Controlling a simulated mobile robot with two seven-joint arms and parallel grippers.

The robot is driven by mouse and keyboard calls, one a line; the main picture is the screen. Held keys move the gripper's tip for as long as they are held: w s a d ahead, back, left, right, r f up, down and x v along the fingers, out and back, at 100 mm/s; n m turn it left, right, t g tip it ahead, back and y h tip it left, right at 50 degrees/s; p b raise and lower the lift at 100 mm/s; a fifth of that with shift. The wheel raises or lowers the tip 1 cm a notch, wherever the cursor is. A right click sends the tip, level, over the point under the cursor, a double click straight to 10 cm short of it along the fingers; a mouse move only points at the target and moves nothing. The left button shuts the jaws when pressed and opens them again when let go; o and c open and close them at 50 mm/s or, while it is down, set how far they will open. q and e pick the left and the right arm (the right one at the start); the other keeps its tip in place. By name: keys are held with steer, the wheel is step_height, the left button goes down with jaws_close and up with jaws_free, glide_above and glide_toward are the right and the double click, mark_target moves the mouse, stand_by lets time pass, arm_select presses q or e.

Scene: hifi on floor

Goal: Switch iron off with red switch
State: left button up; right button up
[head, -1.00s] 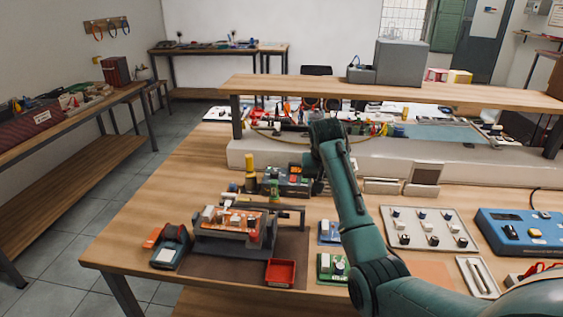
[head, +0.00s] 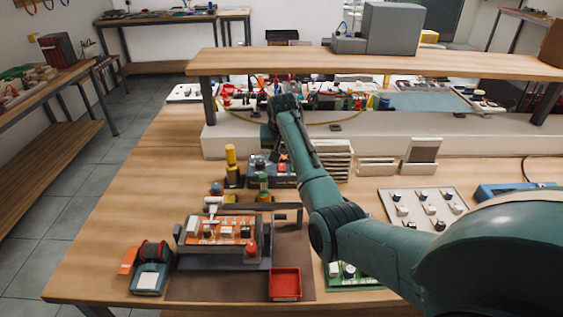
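A dark soldering-iron station (head: 262,180) sits on the bench behind the board holder. A small red patch on its top, which looks like the red switch (head: 283,168), shows at its right side. My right arm comes in from the right and reaches over the bench. My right gripper (head: 270,139) points down behind and above the station, apart from it as far as I can see. Its fingers are small and dark, partly hidden by the wrist, so their opening is unclear. My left gripper is out of view.
A board holder with an orange circuit board (head: 222,231) stands in front of the station on a brown mat, beside a red tray (head: 285,283). A yellow-topped bottle (head: 231,163) stands left of the station. A raised wooden shelf (head: 385,65) spans the back.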

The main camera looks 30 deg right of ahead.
mark_target(282, 167)
steer(key=x, duration=0.4)
steer(key=shift+d+f, duration=0.15)
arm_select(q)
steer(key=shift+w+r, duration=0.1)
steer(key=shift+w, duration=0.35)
arm_select(e)
steer(key=shift+w+d+f, duration=0.1)
steer(key=shift+w+f, duration=0.2)
steer(key=shift+f, duration=0.25)
